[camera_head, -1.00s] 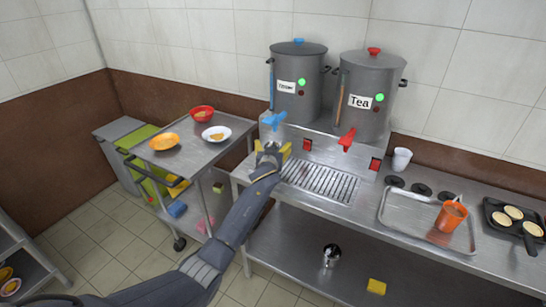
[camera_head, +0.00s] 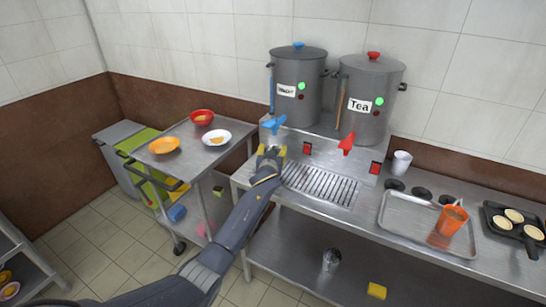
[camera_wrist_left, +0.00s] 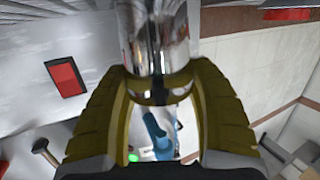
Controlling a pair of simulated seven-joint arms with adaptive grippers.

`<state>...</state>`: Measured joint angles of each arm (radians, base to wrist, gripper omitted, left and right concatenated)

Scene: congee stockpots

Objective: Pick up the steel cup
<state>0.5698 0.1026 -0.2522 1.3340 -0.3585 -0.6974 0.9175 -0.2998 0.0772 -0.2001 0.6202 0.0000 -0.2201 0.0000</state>
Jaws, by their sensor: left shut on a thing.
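A shiny steel cup (camera_wrist_left: 155,35) sits between the yellow fingers of my left gripper in the left wrist view. The gripper (camera_wrist_left: 155,88) is shut on it, with a finger on each side. In the head view my left gripper (camera_head: 270,152) is just below the blue tap, at the left end of the drip grate. The held cup is mostly or wholly hidden behind the gripper there. A second shiny metal cup (camera_head: 331,259) stands on the lower shelf. My right gripper is out of view.
The blue tap (camera_head: 274,125) is close above the gripper; the red tap (camera_head: 347,144) is to its right. The drip grate (camera_head: 320,184) is bare. A trolley (camera_head: 190,153) with bowls and a plate stands left.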

